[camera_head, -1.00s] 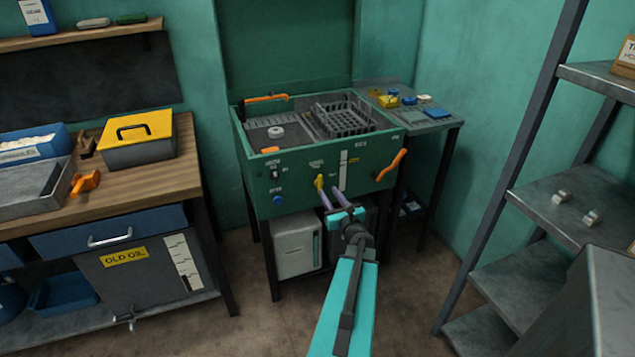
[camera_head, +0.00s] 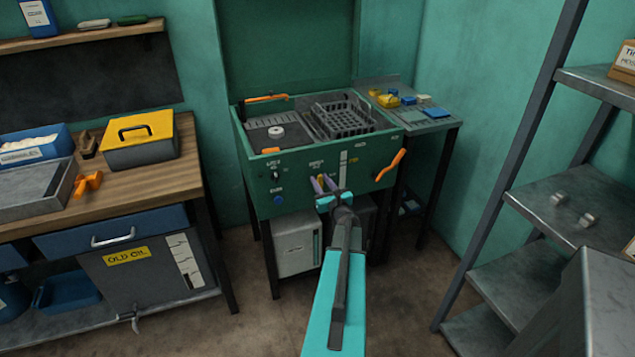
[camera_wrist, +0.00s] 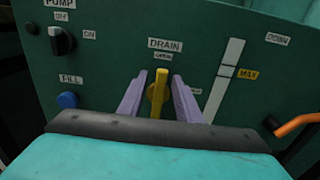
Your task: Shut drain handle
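The yellow drain handle (camera_wrist: 158,92) stands upright on the green washer's front panel, below the DRAIN label (camera_wrist: 165,45) and a small label that seems to read OPEN. A further small label at its right is mostly hidden by a finger. My gripper (camera_wrist: 157,88) has one purple finger on each side of the handle, with a visible gap on both sides, so it is open around the handle. In the head view my gripper (camera_head: 322,182) reaches the panel and partly hides the handle.
The panel also carries the pump knob (camera_wrist: 61,40), a blue fill button (camera_wrist: 67,100) and a level gauge (camera_wrist: 226,75). An orange lever (camera_head: 390,165) sticks out at right. A workbench (camera_head: 165,170) stands left, a metal shelf (camera_head: 565,195) right.

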